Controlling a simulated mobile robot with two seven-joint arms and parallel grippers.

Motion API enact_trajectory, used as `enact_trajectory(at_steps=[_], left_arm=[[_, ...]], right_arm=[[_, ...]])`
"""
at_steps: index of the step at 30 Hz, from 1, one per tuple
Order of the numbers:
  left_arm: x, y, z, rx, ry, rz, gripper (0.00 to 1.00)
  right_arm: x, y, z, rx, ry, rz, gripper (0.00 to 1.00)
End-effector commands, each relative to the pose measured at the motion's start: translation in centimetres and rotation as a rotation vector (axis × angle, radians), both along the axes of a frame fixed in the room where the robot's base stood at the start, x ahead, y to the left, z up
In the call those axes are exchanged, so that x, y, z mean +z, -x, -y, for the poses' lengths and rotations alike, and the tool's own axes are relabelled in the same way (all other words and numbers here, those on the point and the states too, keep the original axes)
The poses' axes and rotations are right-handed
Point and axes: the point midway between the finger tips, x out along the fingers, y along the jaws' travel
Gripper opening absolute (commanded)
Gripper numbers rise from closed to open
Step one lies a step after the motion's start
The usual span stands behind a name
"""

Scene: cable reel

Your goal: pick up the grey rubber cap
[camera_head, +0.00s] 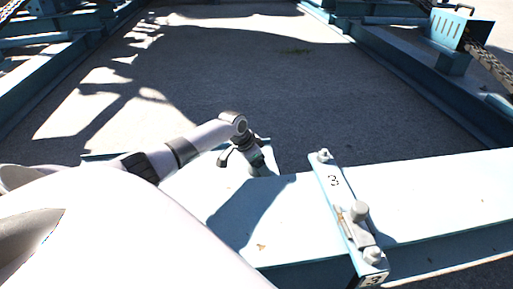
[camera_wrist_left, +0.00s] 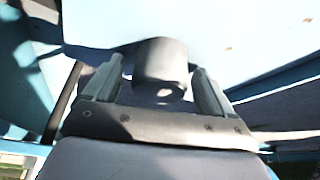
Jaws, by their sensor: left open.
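The grey rubber cap (camera_wrist_left: 160,62) shows in the left wrist view as a dark grey, short round piece against the pale blue beam. It stands between the two fingers of my left gripper (camera_wrist_left: 157,72), with a gap on each side. In the head view my left gripper (camera_head: 243,153) is low over the left part of the beam, fingers spread. A grey piece (camera_head: 257,167) shows just beneath it, partly hidden by the gripper; I cannot tell its full outline. My right gripper is in neither view.
The pale blue beam (camera_head: 440,195) runs across the front. A bracket marked 3 (camera_head: 333,181) with a grey knob (camera_head: 359,211) and bolts lies across it, right of my gripper. Blue frame rails and a chain (camera_head: 488,65) stand further off. The concrete floor (camera_head: 260,75) between is clear.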

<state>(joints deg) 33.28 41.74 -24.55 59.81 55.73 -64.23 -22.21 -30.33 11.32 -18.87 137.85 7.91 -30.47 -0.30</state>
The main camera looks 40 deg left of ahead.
Motion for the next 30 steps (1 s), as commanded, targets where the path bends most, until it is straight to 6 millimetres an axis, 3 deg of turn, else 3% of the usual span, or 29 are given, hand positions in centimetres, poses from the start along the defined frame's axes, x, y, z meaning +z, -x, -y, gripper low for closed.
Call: enact_trajectory(at_steps=[1,6,17,23,28,30], left_arm=[[0.0,0.0,0.0,0.000,0.000,0.000,0.82],[0.0,0.0,0.0,0.000,0.000,0.000,0.29],[0.8,0.0,0.0,0.000,0.000,0.001,0.29],[4.7,-0.1,0.0,-0.001,0.000,0.004,0.29],[9.8,0.0,0.0,-0.001,-0.001,0.003,0.29],[11.8,-0.1,-0.1,0.000,-0.001,0.004,0.29]], right_arm=[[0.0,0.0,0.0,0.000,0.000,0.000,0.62],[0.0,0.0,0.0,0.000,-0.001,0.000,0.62],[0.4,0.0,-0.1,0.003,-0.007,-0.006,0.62],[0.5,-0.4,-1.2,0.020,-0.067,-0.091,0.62],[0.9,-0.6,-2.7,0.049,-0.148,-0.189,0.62],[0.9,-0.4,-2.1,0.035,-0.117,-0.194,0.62]])
